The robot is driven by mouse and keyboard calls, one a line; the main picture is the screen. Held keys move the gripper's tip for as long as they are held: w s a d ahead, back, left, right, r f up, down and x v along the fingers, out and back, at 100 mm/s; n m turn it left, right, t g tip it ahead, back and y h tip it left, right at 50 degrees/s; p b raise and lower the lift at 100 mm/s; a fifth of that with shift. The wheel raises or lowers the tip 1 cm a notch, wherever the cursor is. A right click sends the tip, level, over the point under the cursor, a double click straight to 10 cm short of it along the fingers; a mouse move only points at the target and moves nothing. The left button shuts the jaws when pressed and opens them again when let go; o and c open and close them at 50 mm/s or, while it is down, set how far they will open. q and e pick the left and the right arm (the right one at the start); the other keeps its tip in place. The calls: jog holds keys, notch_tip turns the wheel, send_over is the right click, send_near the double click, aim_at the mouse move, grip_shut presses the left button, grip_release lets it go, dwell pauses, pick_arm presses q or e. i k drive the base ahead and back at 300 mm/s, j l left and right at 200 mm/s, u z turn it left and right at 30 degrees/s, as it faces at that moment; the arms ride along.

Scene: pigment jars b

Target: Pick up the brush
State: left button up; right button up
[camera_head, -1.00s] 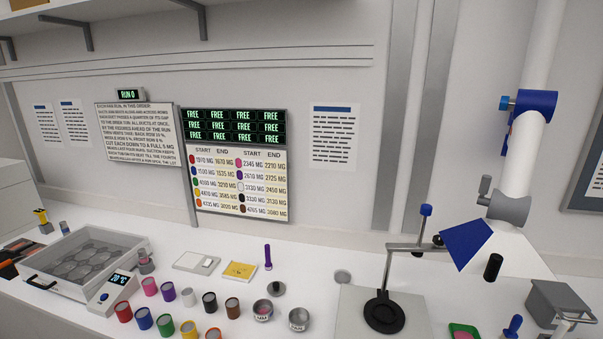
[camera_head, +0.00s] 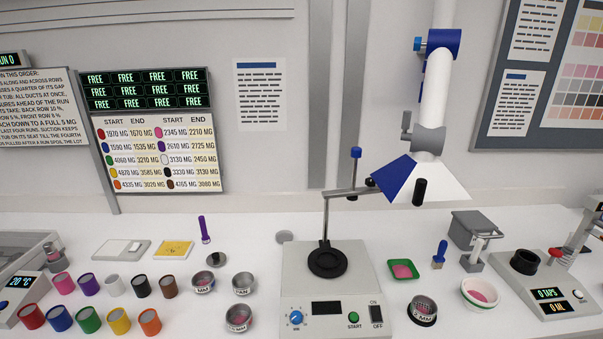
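A small upright tool with a blue handle (camera_head: 440,251) stands on the white bench right of centre, just right of a green tray (camera_head: 403,269). It may be the brush; its bristles are too small to make out. A purple stick-shaped item (camera_head: 204,230) stands or leans behind the jars at the left; I cannot tell whether it is a brush or a torch. Neither of my grippers shows in the view.
Several coloured pigment jars (camera_head: 90,318) stand at the front left. A sieve shaker (camera_head: 328,280) with a post is in the middle. A white extraction arm with a blue hood (camera_head: 405,178) hangs above.

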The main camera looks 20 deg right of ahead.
aim_at(437, 263)
jog(key=z, duration=1.55)
